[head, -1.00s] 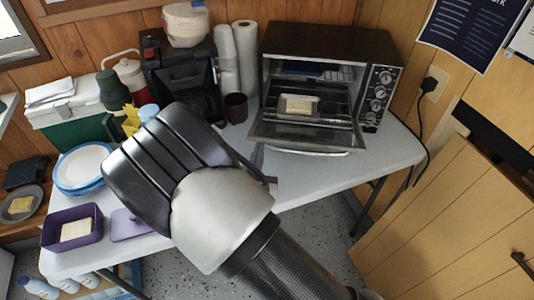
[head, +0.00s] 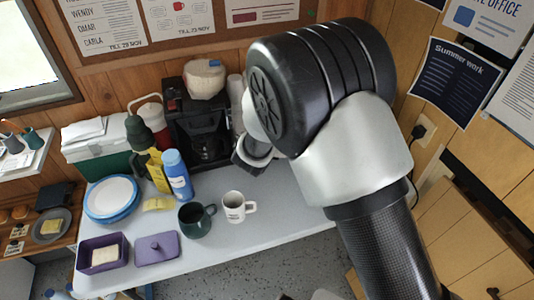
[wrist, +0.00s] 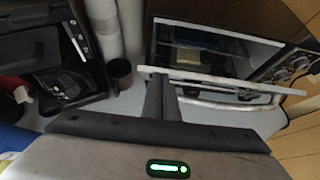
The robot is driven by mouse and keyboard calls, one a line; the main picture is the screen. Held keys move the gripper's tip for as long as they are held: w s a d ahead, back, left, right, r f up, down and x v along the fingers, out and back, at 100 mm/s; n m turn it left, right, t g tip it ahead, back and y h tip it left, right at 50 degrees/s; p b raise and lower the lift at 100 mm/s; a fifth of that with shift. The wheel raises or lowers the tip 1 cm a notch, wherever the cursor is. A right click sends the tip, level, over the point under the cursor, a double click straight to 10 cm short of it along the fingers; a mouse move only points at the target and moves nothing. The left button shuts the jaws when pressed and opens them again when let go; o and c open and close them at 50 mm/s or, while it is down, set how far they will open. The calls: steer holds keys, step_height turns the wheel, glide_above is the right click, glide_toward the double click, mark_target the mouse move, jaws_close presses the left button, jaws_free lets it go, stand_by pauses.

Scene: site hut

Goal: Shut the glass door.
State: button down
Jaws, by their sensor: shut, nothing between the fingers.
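The glass door (wrist: 230,66) belongs to the toaster oven (wrist: 290,60). In the wrist view it appears lowered open, with its pale front edge and bar handle (wrist: 235,105) towards me; its exact angle is hard to tell. A pale item on a dish shows inside the oven. My gripper (wrist: 160,80) is shut and empty, its fingertips by the left end of the door's front edge. I cannot tell whether they touch it. In the head view my arm hides the oven and door, and the gripper (head: 250,155) shows only in part.
A dark cup (wrist: 119,74) and paper rolls (wrist: 103,25) stand left of the oven. A coffee maker (head: 200,120), a blue bottle (head: 177,175), a green mug (head: 196,217) and a white mug (head: 238,207) stand on the white table (head: 280,215).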

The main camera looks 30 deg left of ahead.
steer(key=w+a+r+p, duration=0.1)
steer(key=w+a+r, duration=0.2)
steer(key=w, duration=0.6)
steer(key=shift+a+r, duration=0.15)
steer(key=shift+r, duration=0.3)
step_height(320, 180, up, 10)
steer(key=s+d+p, duration=0.1)
steer(key=s+p, duration=0.1)
steer(key=p, duration=0.4)
steer(key=shift+s, duration=0.15)
